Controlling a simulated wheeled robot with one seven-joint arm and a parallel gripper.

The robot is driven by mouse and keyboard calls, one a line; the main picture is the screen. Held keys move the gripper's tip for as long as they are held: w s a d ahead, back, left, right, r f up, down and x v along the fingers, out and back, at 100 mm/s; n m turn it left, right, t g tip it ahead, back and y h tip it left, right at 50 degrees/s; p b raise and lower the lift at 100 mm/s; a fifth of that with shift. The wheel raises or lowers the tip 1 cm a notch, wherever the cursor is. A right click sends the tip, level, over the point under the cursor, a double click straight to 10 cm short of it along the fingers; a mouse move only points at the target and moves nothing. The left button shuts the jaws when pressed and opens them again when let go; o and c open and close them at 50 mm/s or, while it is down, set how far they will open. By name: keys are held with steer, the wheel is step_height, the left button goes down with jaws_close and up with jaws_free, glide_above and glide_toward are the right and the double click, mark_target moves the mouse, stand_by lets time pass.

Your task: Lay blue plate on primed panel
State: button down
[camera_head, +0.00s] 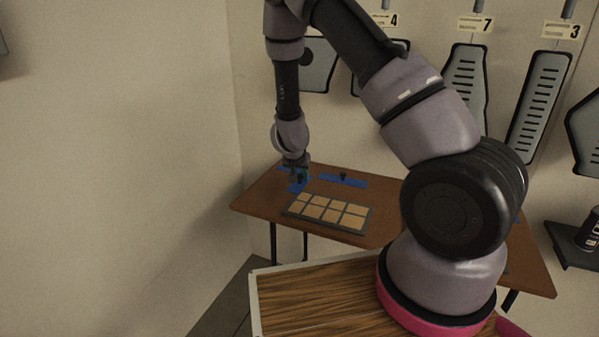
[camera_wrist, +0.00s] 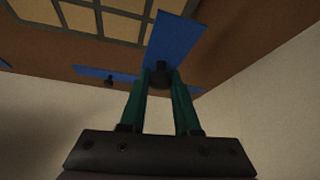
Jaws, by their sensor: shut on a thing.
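A blue plate (camera_wrist: 180,40) with a dark knob (camera_wrist: 159,76) is at my gripper (camera_wrist: 160,88), whose green fingers are shut on the knob. In the head view my gripper (camera_head: 297,171) is over the table's far left part, with the blue plate (camera_head: 300,184) below it, partly hidden. Whether the plate touches the table, I cannot tell. The panel (camera_head: 286,212), dark-framed with several tan squares, lies nearer the front and a little right of the gripper. It also shows at the top of the wrist view (camera_wrist: 95,22).
A second blue plate (camera_head: 343,181) with a dark knob lies right of my gripper, behind the panel. The brown table (camera_head: 258,197) has bare wood left of the panel. Numbered grey boards (camera_head: 540,95) hang on the wall. A dark can (camera_head: 590,232) stands at the right edge.

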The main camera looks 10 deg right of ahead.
mark_target(302, 199)
steer(key=shift+f, duration=3.6)
steer(key=shift+f, duration=0.2)
steer(key=c, duration=0.6)
jaws_free()
steer(key=shift+o, duration=0.2)
steer(key=v, duration=1)
steer(key=shift+s+r, duration=0.2)
steer(key=shift+r, duration=0.15)
